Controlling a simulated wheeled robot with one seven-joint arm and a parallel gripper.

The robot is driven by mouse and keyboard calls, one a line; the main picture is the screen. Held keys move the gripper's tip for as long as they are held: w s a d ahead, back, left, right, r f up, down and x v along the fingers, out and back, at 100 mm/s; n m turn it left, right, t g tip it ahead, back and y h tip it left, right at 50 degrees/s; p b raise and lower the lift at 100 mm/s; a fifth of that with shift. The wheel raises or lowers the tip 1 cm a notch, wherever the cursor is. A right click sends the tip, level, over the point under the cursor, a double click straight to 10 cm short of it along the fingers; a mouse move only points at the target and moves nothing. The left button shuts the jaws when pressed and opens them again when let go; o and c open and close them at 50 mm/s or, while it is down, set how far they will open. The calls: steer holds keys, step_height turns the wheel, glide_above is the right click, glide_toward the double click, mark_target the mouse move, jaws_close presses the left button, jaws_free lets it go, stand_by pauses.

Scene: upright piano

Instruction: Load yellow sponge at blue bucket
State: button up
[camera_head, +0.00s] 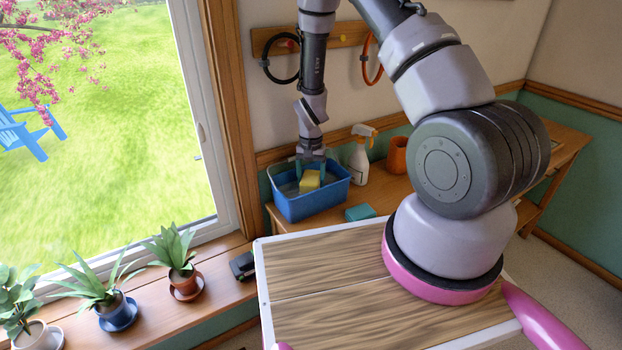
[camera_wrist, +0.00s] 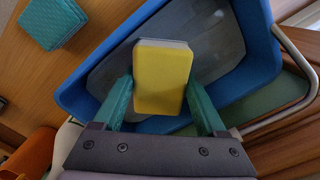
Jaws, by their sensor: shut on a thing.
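The yellow sponge (camera_head: 309,181) is at the opening of the blue bucket (camera_head: 318,202), a rectangular tub on the wooden bench. In the wrist view the sponge (camera_wrist: 162,80) shows its yellow face and a pale edge, with the bucket's grey interior behind it and the bucket's blue rim (camera_wrist: 80,100) around. My gripper (camera_head: 311,166) points down over the bucket. Its teal fingers, seen in the wrist view (camera_wrist: 158,98), are shut on the sponge from both sides. I cannot tell whether the sponge touches the bucket's floor.
A teal sponge-like block (camera_head: 360,212) lies on the bench right of the bucket. A white spray bottle (camera_head: 360,155) and an orange cup (camera_head: 398,155) stand behind it. Potted plants (camera_head: 178,255) line the window sill at left. A wall rail (camera_head: 345,33) holds hanging loops.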

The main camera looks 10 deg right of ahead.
mark_target(311, 177)
steer(key=shift+f, duration=0.4)
stand_by(1.1)
steer(key=shift+r, duration=3.5)
steer(key=shift+s, duration=0.1)
